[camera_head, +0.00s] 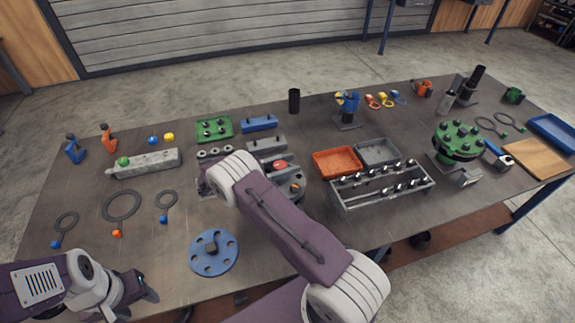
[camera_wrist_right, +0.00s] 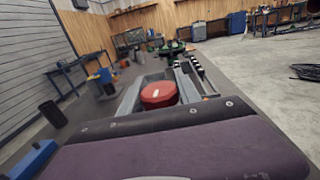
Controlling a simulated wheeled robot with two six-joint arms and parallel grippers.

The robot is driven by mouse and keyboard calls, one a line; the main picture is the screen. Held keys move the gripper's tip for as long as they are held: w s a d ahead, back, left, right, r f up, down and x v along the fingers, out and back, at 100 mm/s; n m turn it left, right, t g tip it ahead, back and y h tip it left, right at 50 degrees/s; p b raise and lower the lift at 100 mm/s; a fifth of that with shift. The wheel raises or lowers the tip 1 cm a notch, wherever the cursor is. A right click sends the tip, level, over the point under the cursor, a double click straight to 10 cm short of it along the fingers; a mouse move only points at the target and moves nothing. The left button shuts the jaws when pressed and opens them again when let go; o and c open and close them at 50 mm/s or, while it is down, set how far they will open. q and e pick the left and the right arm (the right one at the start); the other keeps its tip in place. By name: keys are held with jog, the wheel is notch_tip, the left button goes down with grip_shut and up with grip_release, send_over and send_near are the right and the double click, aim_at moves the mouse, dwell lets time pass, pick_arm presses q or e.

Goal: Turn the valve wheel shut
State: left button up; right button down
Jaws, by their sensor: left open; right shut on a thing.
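The red valve wheel (camera_head: 280,164) shows just beyond my right forearm in the head view. In the right wrist view the red wheel (camera_wrist_right: 158,94) has a pale mark on top and sits between the two grey fingers. My right gripper (camera_wrist_right: 160,86) is shut on it. In the head view my own arm hides most of that gripper and the part below the wheel. My left gripper (camera_head: 142,287) is open and empty at the table's front left, far from the wheel.
An orange tray (camera_head: 337,162), a grey tray (camera_head: 377,152) and a grey bolt rack (camera_head: 384,190) stand right of the wheel. A green bolted flange (camera_head: 459,141) is farther right. A blue flange (camera_head: 213,252) lies in front. Grey and blue blocks (camera_head: 259,123) stand behind.

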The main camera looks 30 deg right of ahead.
jog(key=c, duration=0.9)
grip_release()
jog(key=shift+d, duration=0.1)
jog(key=shift+o, duration=0.2)
jog(key=w+a+b, duration=0.1)
jog(key=a+b, duration=0.2)
jog(key=a, duration=0.6)
jog(key=shift+w, duration=0.2)
